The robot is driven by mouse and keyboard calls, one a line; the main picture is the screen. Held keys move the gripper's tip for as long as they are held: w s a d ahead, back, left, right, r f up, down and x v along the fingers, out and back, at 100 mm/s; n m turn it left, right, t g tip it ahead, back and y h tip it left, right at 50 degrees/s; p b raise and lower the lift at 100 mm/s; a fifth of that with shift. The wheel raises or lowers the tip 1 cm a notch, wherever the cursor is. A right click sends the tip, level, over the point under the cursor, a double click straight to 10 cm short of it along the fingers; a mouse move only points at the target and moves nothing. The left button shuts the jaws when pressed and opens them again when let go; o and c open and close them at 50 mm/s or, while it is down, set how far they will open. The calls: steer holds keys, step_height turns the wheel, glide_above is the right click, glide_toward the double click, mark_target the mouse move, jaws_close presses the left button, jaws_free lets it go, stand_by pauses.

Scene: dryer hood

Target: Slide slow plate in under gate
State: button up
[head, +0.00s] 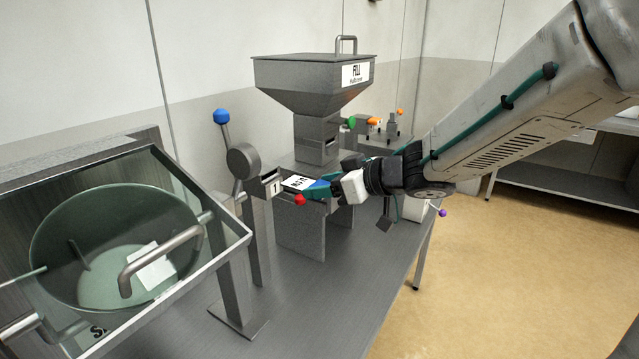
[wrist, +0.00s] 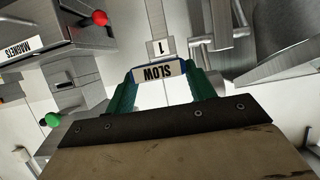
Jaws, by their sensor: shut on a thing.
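My gripper (head: 338,190) is shut on the slow plate (head: 298,183), a small plate with a white label and a blue edge. A grey gate piece marked 1 (head: 272,187) lies just left of the plate in the head view. The 1 label (wrist: 157,48) is straight ahead of the plate in the wrist view. I cannot tell whether the plate touches the gate or lies under it; that edge is hard to see.
A grey FILL hopper (head: 315,85) stands behind. A red knob (head: 300,199) is close below the plate. A blue-knobbed lever (head: 222,117) and a glass-lidded drum (head: 115,240) are to the left. The front of the table (head: 330,290) is clear.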

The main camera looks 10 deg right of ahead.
steer(key=s+d, duration=0.6)
steer(key=shift+s+d, duration=0.4)
stand_by(0.5)
steer(key=shift+w, duration=0.1)
